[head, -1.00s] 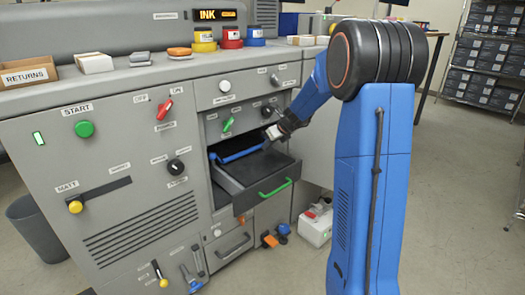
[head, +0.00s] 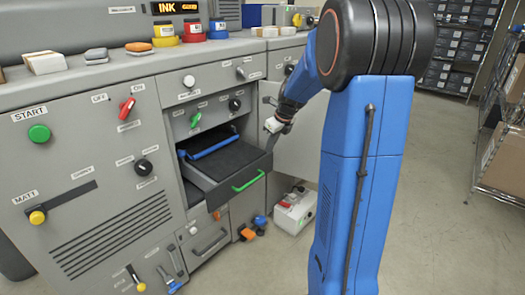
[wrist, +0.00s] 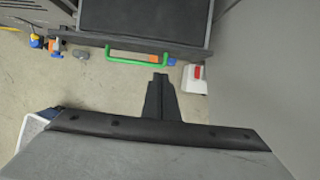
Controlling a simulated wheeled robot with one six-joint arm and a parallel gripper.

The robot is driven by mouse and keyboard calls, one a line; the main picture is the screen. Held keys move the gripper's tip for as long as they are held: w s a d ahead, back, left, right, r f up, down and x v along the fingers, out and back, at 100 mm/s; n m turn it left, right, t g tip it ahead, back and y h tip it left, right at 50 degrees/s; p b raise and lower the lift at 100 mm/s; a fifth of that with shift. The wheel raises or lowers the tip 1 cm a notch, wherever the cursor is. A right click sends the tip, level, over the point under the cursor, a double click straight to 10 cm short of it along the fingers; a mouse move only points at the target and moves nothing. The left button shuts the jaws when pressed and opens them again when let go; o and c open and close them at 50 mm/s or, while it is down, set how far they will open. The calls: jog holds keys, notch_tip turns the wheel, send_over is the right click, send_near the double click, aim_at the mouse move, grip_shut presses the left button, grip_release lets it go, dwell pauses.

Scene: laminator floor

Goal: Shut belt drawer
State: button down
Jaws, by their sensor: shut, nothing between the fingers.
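The belt drawer (head: 221,194) is pulled out of the machine's front in the head view, with a green handle (head: 249,182) on its front. A dark flat surface and a blue bar (head: 212,149) show in the opening. The drawer's dark inside (wrist: 145,17) also shows at the top of the wrist view, with the green handle (wrist: 125,61) below it. My gripper (head: 269,143) is by the drawer's right front corner in the head view. In the wrist view my gripper (wrist: 160,78) is shut and empty, its tip just below the handle's right end, with contact not clear.
An open grey door panel (head: 302,135) stands right of the drawer. A white container with a red part (head: 295,210) sits on the floor below. A lower drawer (head: 210,240) is beneath. Open floor lies to the right, before a wire shelf (head: 505,150).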

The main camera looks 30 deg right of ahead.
aim_at(240, 154)
jog(key=w+f, duration=0.2)
jog(key=w+a+f, duration=0.1)
jog(key=w+f, duration=0.1)
jog(key=f, duration=0.1)
jog(key=w+f, duration=0.2)
jog(key=f, duration=0.1)
jog(key=shift+a+f, duration=0.25)
jog(key=shift+a, duration=0.15)
jog(key=shift+w+a, duration=0.15)
jog(key=shift+w, duration=0.45)
jog(key=w+a, duration=0.1)
jog(key=w, duration=0.5)
jog(key=w+a, duration=0.1)
jog(key=w, duration=0.2)
jog(key=shift+a+f, duration=0.1)
jog(key=shift+a, duration=0.25)
jog(key=shift+s, duration=0.1)
